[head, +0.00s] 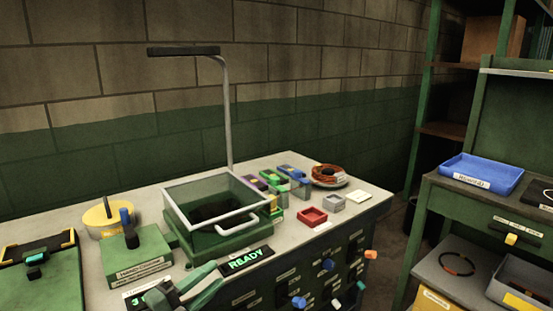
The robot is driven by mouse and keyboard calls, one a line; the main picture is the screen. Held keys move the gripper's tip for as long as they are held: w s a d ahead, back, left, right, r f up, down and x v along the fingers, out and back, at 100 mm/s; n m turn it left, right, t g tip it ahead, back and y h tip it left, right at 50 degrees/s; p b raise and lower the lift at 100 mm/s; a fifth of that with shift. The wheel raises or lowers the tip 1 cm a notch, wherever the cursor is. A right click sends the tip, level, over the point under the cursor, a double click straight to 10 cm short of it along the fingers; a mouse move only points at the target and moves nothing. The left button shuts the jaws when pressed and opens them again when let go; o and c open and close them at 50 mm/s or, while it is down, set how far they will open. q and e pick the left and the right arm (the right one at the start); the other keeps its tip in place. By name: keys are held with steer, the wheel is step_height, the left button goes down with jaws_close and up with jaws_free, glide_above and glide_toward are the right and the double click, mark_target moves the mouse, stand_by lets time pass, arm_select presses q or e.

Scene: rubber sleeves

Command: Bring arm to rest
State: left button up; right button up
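My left gripper (216,275) shows at the bottom of the head view, in front of the bench near its front edge. Its two grey-green fingers point to the right and look spread apart, with nothing visible between them. Its wrist is cut off by the lower picture edge. My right gripper is not in view. No rubber sleeve can be made out for certain.
A machine with a clear guard (215,200) stands on the bench (285,245), behind a lit READY display (246,260). A red tray (312,217) and grey box (333,203) sit right. Coloured knobs (328,264) project from the front. A shelf holds a blue tray (481,174).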

arm_select(q)
steer(key=s+a+f+n+g+y, duration=0.2)
steer(key=s+a+f+n+y, duration=0.1)
steer(key=s+f+n+y, duration=0.4)
steer(key=s+a+f+n+g+y, duration=0.1)
steer(key=s+a+f+n+y, duration=0.3)
steer(key=f+n, duration=0.5)
steer(key=s+f+n+g, duration=0.3)
steer(key=s+f+g, duration=0.1)
steer(key=s, duration=0.6)
steer(key=s+f+n+g, duration=0.2)
steer(key=s+f+g, duration=0.15)
steer(key=s, duration=0.65)
step_height(320, 180, down, 24)
steer(key=s+d+f+g+p, duration=0.1)
steer(key=s+g+p, duration=0.1)
steer(key=g, duration=0.1)
steer(key=s+a+f+p, duration=0.1)
steer(key=s+a+f, duration=0.2)
steer(key=s+f, duration=1)
steer(key=s, duration=0.4)
steer(key=shift+f+g+y, duration=0.35)
steer(key=shift+y, duration=0.05)
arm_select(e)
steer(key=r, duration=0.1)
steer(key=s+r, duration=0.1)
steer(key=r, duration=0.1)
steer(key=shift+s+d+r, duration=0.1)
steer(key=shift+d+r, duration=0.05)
